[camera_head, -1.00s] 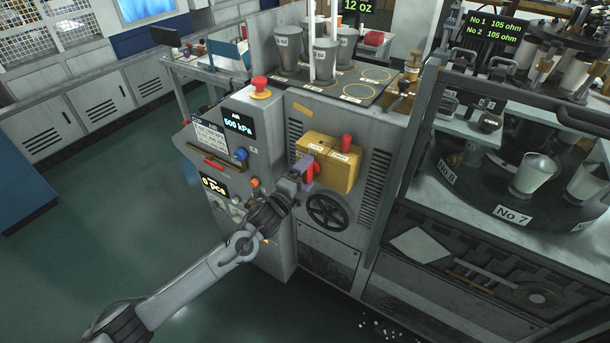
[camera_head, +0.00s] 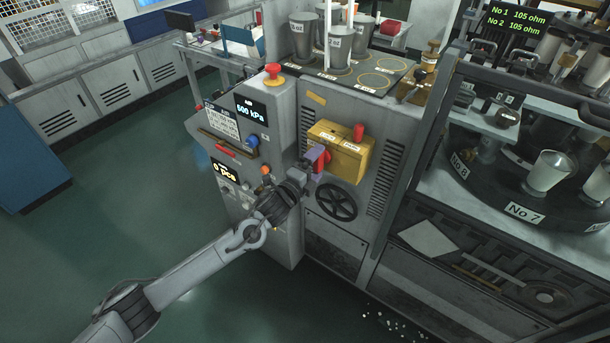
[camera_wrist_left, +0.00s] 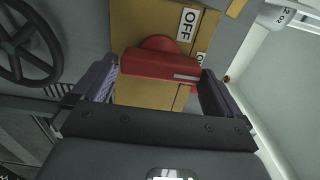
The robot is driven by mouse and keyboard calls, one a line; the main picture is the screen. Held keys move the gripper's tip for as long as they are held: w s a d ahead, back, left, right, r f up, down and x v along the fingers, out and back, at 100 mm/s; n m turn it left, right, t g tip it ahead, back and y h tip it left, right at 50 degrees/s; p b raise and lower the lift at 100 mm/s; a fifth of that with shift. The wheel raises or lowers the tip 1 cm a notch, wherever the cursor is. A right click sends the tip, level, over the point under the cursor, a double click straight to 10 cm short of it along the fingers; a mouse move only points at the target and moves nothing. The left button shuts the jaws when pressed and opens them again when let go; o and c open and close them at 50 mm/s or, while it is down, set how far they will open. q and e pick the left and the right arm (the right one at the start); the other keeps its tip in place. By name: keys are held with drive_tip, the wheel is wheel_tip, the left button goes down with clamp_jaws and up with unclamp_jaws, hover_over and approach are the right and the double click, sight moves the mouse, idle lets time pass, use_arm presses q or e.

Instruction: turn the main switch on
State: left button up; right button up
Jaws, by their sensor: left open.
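The main switch is a red handle (camera_head: 320,162) on the front of a yellow box (camera_head: 347,158) on the grey machine cabinet. In the left wrist view the red handle (camera_wrist_left: 160,66) lies crosswise in the picture, with an OFF label (camera_wrist_left: 187,24) beyond it and a second label partly covered. My left gripper (camera_head: 311,166) is at the handle. Its purple fingers stand open, one at each end of the handle, in the wrist view (camera_wrist_left: 157,88). I cannot tell whether they touch it. My right gripper is not in view.
A black handwheel (camera_head: 336,201) is just below the yellow box. A red mushroom button (camera_head: 273,75), a blue knob (camera_head: 252,142) and displays are on the panel to the left. Grey cups (camera_head: 340,50) stand on top. The green floor at left is open.

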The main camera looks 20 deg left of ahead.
use_arm(q)
drive_tip(key=v, duration=1)
drive_tip(key=shift+p, duration=0.45)
drive_tip(key=shift+s, duration=0.1)
